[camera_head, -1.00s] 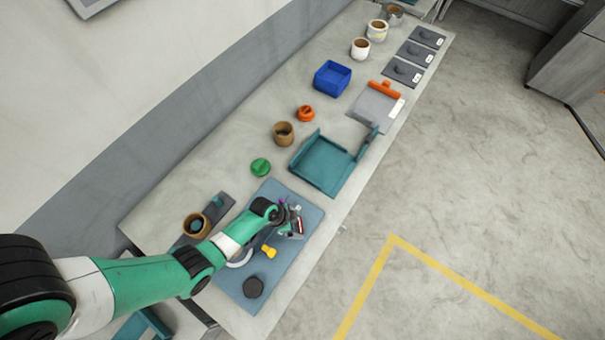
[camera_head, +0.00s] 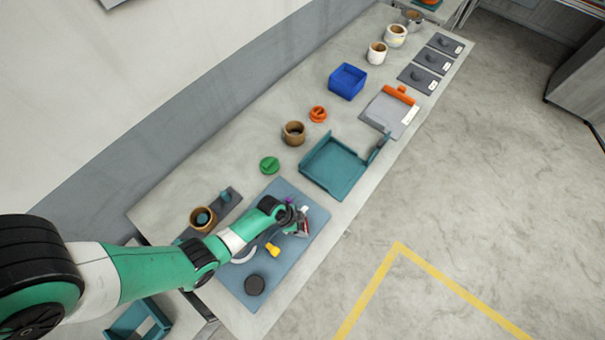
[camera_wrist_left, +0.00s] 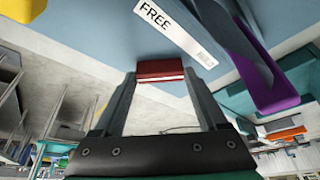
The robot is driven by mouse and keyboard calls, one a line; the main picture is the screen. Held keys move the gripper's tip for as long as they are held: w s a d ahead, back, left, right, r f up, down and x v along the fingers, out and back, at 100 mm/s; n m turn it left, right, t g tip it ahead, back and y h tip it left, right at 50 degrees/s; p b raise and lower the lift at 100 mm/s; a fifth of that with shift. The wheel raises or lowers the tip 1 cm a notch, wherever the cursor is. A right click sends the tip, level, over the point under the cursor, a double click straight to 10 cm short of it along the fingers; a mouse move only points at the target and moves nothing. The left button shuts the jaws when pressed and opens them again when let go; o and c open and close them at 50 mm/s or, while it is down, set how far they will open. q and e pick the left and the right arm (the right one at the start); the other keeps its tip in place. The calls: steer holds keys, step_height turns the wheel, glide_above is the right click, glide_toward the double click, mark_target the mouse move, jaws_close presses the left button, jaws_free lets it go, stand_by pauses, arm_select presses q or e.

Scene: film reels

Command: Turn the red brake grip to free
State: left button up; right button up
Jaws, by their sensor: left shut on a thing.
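The red brake grip (camera_wrist_left: 160,69) is between the two fingertips of my left gripper (camera_wrist_left: 161,76) in the left wrist view. The fingers are shut on it. A white label reading FREE (camera_wrist_left: 172,28) lies on the blue-grey mat just beyond the grip, slightly to the right. In the head view my left gripper (camera_head: 302,228) is low over the blue-grey mat (camera_head: 310,205), and it largely hides the grip. A purple-ended grey part (camera_wrist_left: 272,92) is right of the fingers. My right gripper does not show.
A yellow knob (camera_head: 272,249) and a black round knob (camera_head: 254,285) are on the mat near my left arm. A green knob (camera_head: 269,164) and a teal tray (camera_head: 338,172) stand beyond it. The bench front edge is close to the gripper's right.

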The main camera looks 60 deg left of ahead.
arm_select(q)
steer(key=shift+n, duration=0.3)
steer(key=shift+d+n+y+p, duration=0.15)
steer(key=shift+n+y+p, duration=0.25)
steer(key=shift+n, duration=0.5)
steer(key=n+y, duration=0.1)
steer(key=n, duration=0.1)
steer(key=shift+d+n, duration=0.1)
steer(key=shift+n, duration=0.2)
steer(key=n+y, duration=0.1)
steer(key=n, duration=0.1)
steer(key=shift+d+n, duration=0.15)
steer(key=shift+n, duration=0.15)
steer(key=n+y, duration=0.1)
steer(key=n, duration=0.2)
steer(key=shift+d+n+y, duration=0.1)
steer(key=shift+n+y, duration=0.2)
steer(key=shift+n, duration=0.1)
steer(key=n+g, duration=0.1)
steer(key=n, duration=0.1)
steer(key=shift+w+d+r+n+y, duration=0.1)
steer(key=shift+n+y, duration=0.2)
steer(key=shift+y, duration=0.1)
steer(key=n, duration=0.2)
steer(key=shift+w+n+g+y+p, duration=0.1)
steer(key=shift+n+g+y+p, duration=0.2)
steer(key=shift+n+g+p, duration=0.1)
steer(key=shift+n, duration=0.5)
